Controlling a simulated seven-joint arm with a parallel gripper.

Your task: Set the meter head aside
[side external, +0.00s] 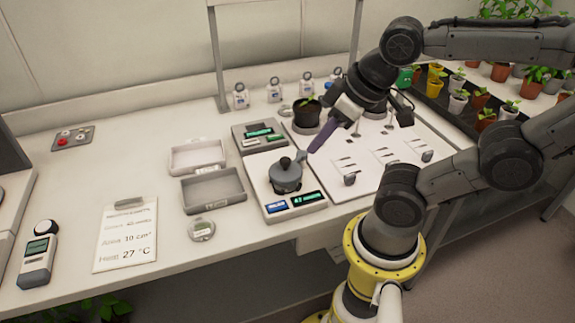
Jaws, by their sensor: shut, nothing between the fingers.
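My gripper (312,149) points down and to the left over the bench, with its purple fingers shut and empty. Its tip is close to the upper right of a dark grey round head (287,178) with a knob and a short arm. I cannot tell whether they touch. This head, which looks like the meter head, sits upright on a white instrument (262,190) with blue and green displays along its front.
Two shallow trays, one light (197,155) and one grey (213,189), lie left of the instrument. A handheld meter (40,255) and a clipboard (126,236) lie further left. A dark pot (306,114) stands behind. A white board (400,150) with small tools lies right.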

